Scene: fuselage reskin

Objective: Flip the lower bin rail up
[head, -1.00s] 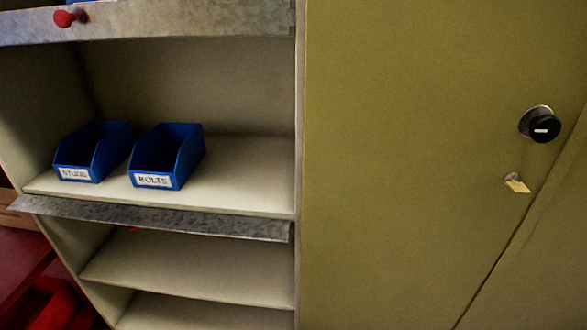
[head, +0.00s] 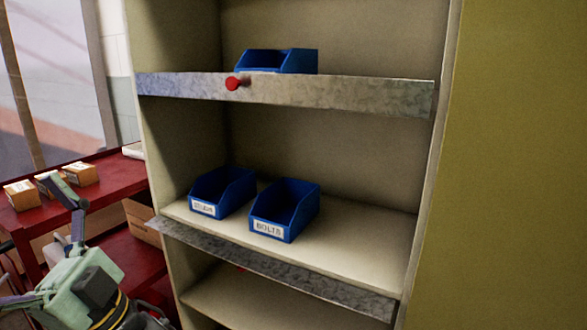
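The lower bin rail (head: 275,270) is a grey galvanised strip along the front edge of the middle shelf. It is folded down, tilted outward below the shelf edge, so the bins behind it stand uncovered. A small red spot (head: 241,268) shows at its underside, probably its knob, mostly hidden. Two blue bins stand on that shelf: a left bin (head: 221,190), its label hard to read, and the bolts bin (head: 285,208).
The upper rail (head: 330,95) stands upright with a red knob (head: 234,84), in front of another blue bin (head: 277,60). A red bench (head: 110,183) with small cardboard boxes (head: 22,195) is at left. A plain olive cabinet door (head: 515,180) is at right.

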